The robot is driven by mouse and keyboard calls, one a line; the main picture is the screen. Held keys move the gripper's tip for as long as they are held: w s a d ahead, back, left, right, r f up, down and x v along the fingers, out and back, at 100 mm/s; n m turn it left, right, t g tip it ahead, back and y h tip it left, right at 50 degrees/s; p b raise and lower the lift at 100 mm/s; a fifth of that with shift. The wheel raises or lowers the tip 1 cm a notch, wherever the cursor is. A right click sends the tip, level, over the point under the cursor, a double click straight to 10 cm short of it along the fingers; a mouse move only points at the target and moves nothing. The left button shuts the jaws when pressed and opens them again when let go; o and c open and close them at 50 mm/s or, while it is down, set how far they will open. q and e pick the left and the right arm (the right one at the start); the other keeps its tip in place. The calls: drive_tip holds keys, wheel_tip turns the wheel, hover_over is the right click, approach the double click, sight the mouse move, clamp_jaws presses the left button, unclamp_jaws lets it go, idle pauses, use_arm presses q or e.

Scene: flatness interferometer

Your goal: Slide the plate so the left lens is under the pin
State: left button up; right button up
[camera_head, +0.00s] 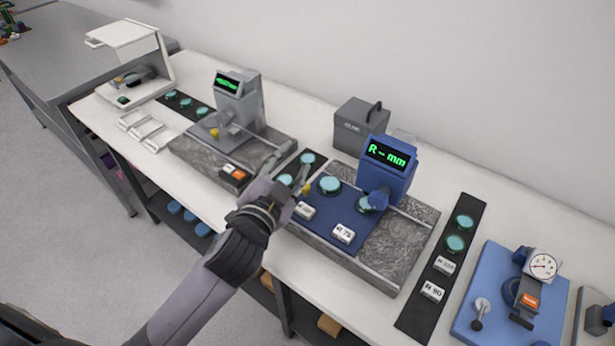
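A blue gauge (388,170) with a green "R - mm" display stands on a speckled stone base (400,243). On the base lies a dark blue plate (325,222) with two teal lenses and white labels, one reading R 75. The left lens (330,184) sits clear of the gauge head. The right lens (365,204) is at the gauge head, partly covered by it; the pin itself is too hidden to make out. My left gripper (288,167) is open at the plate's left end, its fingers apart, one beside a small yellow knob (307,188). My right gripper is not in view.
A black strip with lenses and labels (418,318) lies to the right, before a blue board (488,292) with a dial. A grey gauge (238,103) stands left on another stone base. A grey box (361,128) is behind.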

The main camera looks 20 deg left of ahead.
use_arm(q)
drive_tip(key=d+r+m+t+h, duration=0.3)
drive_tip(key=d+r+m+h, duration=0.75)
drive_tip(key=r+m, duration=0.35)
drive_tip(key=s+d+r+m+g+h, duration=0.25)
drive_tip(key=d+m+g+h, duration=0.35)
drive_tip(key=m+g+h, duration=0.3)
drive_tip(key=m+g+y, duration=0.8)
drive_tip(key=m+y, duration=0.5)
drive_tip(key=y, duration=0.4)
approach(305, 186)
drive_tip(key=p+x, duration=0.5)
drive_tip(key=x, duration=0.2)
drive_tip(key=shift+w+d+f, duration=0.1)
drive_tip(key=shift+f, duration=0.1)
drive_tip(key=shift+w+d+f, duration=0.1)
drive_tip(key=shift+w+f, duration=0.05)
drive_tip(key=shift+f, duration=0.45)
